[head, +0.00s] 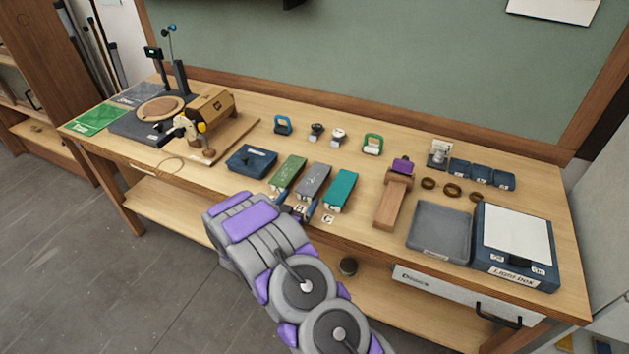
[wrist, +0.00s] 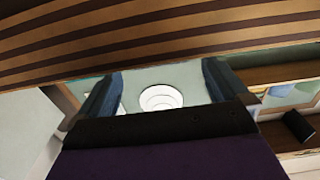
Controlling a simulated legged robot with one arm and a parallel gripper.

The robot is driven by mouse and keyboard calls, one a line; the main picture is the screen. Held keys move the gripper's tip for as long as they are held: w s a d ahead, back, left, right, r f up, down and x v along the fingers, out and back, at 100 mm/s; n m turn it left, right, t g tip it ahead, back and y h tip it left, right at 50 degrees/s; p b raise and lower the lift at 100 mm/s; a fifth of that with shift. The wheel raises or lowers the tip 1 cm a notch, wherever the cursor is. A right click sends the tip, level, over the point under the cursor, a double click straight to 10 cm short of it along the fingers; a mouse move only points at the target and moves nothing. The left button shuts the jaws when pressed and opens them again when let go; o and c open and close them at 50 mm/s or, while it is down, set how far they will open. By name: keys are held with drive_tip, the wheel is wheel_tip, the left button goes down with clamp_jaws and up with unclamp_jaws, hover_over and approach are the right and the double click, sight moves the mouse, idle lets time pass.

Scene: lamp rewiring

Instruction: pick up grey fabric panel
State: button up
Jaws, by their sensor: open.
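The grey fabric panel (head: 313,181) lies on the workbench as the middle one of three oblong panels. A green panel (head: 287,173) is to its left and a teal panel (head: 340,190) to its right. My gripper (head: 297,207) is at the bench's front edge, near the near end of the grey panel. Its blue fingers are apart; the wrist view shows them open with nothing between them (wrist: 160,88). The grey panel cannot be made out in the wrist view. Small letter tags by the near ends of the panels are partly hidden by my gripper.
A dark blue box (head: 251,160) stands left of the panels. A wooden block with a purple top (head: 393,197) stands to the right, then a grey tray (head: 439,231) and a light box (head: 516,243). Several small tools sit behind the panels.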

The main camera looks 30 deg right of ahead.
sight(303, 195)
drive_tip(key=shift+w, duration=0.25)
drive_tip(key=x, duration=0.2)
drive_tip(key=b+x, duration=0.1)
drive_tip(key=x, duration=0.2)
drive_tip(key=shift+d+f+b, duration=0.25)
drive_tip(key=shift+d+b, duration=0.05)
drive_tip(key=shift+d, duration=0.05)
drive_tip(key=shift+a, duration=0.45)
drive_tip(key=shift+c, duration=1.2)
drive_tip(key=shift+d, duration=0.3)
drive_tip(key=c, duration=0.9)
drive_tip(key=shift+o, duration=0.2)
drive_tip(key=shift+a, duration=0.1)
